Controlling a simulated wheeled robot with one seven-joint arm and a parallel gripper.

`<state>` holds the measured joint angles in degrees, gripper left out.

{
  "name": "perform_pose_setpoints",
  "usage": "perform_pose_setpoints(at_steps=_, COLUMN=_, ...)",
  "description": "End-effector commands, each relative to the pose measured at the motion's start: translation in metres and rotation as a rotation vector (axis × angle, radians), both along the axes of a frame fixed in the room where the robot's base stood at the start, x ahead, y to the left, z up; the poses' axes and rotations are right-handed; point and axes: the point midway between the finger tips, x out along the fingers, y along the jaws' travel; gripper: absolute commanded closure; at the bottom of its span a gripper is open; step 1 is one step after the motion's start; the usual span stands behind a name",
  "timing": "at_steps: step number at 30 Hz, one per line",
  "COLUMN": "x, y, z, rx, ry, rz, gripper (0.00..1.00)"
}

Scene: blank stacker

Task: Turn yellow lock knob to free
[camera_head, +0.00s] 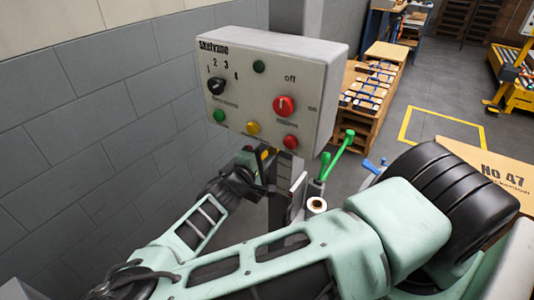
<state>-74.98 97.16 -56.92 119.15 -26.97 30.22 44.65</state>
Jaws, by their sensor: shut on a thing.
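My gripper (262,164) is at the end of my pale green arm, just below the control box (325,110). It is shut on a small yellow part (265,153), which appears to be the yellow lock knob. The fingers and dark wrist hide most of this part, so I cannot tell which way it is turned. A separate round yellow button (253,127) sits on the lower front of the box, above my gripper.
The box carries a black selector (216,86), a red switch (284,106) and green and red buttons. Green levers (338,152) stand right of my gripper. A grey block wall (90,100) is at the left. A cardboard box (490,170) is at the right.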

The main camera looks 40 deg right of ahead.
Motion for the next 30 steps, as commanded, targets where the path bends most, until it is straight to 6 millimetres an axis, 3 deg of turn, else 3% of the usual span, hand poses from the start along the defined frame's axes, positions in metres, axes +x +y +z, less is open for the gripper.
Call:
perform_pose_setpoints(at_steps=9, x=-0.001, y=0.0, z=-0.001, rx=0.004, ry=-0.003, rz=-0.001, gripper=0.87)
perform_pose_setpoints(at_steps=10, x=-0.001, y=0.0, z=-0.001, rx=0.004, ry=-0.002, rz=-0.001, gripper=0.59)
perform_pose_setpoints(at_steps=12, x=-0.001, y=0.0, z=-0.001, rx=0.003, ry=-0.002, rz=-0.001, gripper=0.43)
perform_pose_setpoints(at_steps=23, x=-0.002, y=0.005, z=-0.001, rx=0.003, ry=-0.002, rz=0.001, gripper=0.43)
perform_pose_setpoints(at_steps=30, x=-0.014, y=0.042, z=-0.003, rx=0.006, ry=-0.002, rz=0.004, gripper=0.43)
